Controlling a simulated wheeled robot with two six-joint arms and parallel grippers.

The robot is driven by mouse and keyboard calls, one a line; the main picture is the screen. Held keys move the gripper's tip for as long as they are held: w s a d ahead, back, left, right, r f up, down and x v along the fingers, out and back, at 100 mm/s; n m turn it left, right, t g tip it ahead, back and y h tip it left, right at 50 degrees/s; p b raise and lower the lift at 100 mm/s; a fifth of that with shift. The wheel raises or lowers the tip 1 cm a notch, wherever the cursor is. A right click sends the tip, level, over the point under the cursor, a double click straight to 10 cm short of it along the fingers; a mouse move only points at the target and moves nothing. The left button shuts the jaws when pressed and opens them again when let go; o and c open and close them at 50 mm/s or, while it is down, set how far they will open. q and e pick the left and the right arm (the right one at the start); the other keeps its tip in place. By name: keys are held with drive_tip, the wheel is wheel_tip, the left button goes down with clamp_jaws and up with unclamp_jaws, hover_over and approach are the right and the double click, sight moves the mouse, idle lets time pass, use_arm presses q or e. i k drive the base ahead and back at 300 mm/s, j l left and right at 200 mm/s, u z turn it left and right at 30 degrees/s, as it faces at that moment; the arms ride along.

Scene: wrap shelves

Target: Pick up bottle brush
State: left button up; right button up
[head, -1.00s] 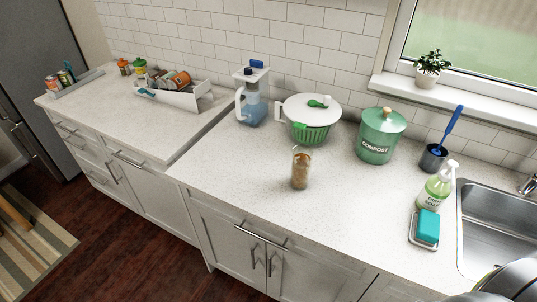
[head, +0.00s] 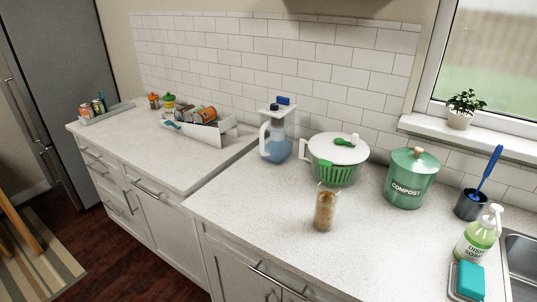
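A bottle brush with a blue handle (head: 490,168) stands tilted in a dark round holder (head: 470,205) at the right of the counter, near the wall. Its lower end is hidden inside the holder. Neither of my grippers shows in the head view.
Left of the holder stand a green compost bin (head: 411,181), a salad spinner (head: 337,160), a water pitcher (head: 277,140) and a glass jar (head: 325,210). A soap bottle (head: 477,240), a teal sponge (head: 470,281) and the sink (head: 521,262) are in front of it at right. The front counter is clear.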

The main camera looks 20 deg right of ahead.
sight(496, 153)
drive_tip(key=z, duration=1.9)
drive_tip(key=l, duration=0.25)
drive_tip(key=i+l+z, duration=0.1)
drive_tip(key=i+l, duration=0.05)
drive_tip(key=l, duration=0.1)
